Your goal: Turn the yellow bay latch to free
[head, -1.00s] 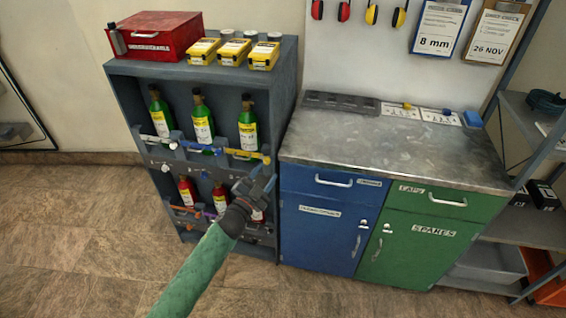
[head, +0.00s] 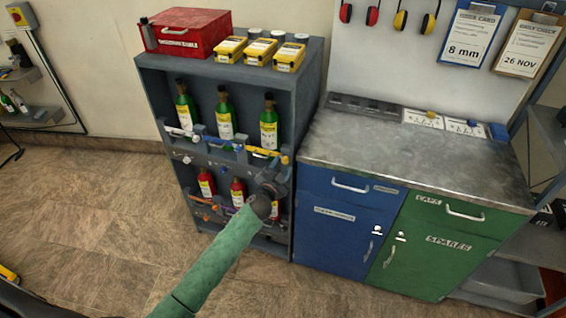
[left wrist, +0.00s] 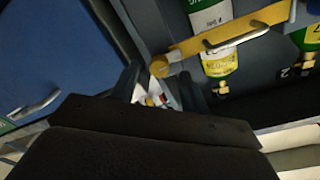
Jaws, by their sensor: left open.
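The yellow bay latch (head: 266,153) is a bar lying across the front of the right-hand green bottle (head: 269,130) in the rack's upper row. In the left wrist view the yellow latch (left wrist: 228,30) crosses the bottle, with a metal handle on it and a round yellow knob at its near end. My left gripper (head: 275,178) is just below the latch's right end in the head view. In the left wrist view my left gripper (left wrist: 160,88) is open, its fingers close to the knob, with nothing seen held. Whether a finger touches the knob I cannot tell. My right gripper is out of view.
The grey rack (head: 147,100) also holds other green bottles behind white and blue latches, and red bottles (head: 206,184) below. A red box (head: 185,34) and yellow cases (head: 289,58) sit on top. The blue cabinet (head: 330,240) stands close on the right.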

